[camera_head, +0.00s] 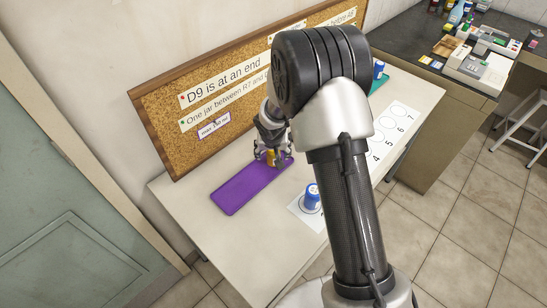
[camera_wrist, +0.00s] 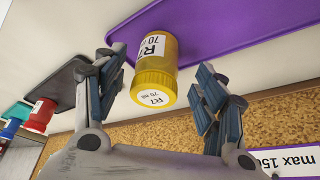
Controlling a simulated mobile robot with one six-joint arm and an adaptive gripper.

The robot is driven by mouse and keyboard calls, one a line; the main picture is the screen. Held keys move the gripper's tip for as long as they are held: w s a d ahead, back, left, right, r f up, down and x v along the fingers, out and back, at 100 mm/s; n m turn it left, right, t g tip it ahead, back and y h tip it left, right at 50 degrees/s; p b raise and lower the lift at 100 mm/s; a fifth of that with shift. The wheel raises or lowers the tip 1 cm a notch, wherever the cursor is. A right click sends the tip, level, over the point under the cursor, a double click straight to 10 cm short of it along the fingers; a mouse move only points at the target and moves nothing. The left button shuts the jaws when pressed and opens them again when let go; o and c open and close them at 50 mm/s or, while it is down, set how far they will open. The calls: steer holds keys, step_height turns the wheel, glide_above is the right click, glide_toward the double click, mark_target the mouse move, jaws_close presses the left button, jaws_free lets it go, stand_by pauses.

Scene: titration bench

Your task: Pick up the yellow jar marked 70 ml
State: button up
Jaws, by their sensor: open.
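The yellow jar (camera_wrist: 157,68) has a yellow lid and a white label reading R7, 70 ml. It is at the edge of the purple mat (camera_wrist: 225,28) in the wrist view. My gripper (camera_wrist: 165,92) is open, with one finger on each side of the jar; a gap shows on the right, and the left finger is very close to it. In the head view the jar (camera_head: 271,158) shows as a small yellow patch at my gripper (camera_head: 272,145), partly hidden by the fingers, at the right end of the purple mat (camera_head: 238,190).
A blue jar (camera_head: 312,198) stands on the white numbered strip (camera_head: 398,125). Another blue jar (camera_head: 378,69) stands farther back. A dark tray (camera_wrist: 62,88) and red jar (camera_wrist: 42,112) show in the wrist view. The cork board (camera_head: 165,110) rises close behind the mat.

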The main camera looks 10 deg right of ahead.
mark_target(273, 155)
steer(key=b+x, duration=0.1)
steer(key=x, duration=0.3)
steer(key=shift+d+f, duration=0.15)
steer(key=shift+c, duration=0.3)
steer(key=c, duration=1.1)
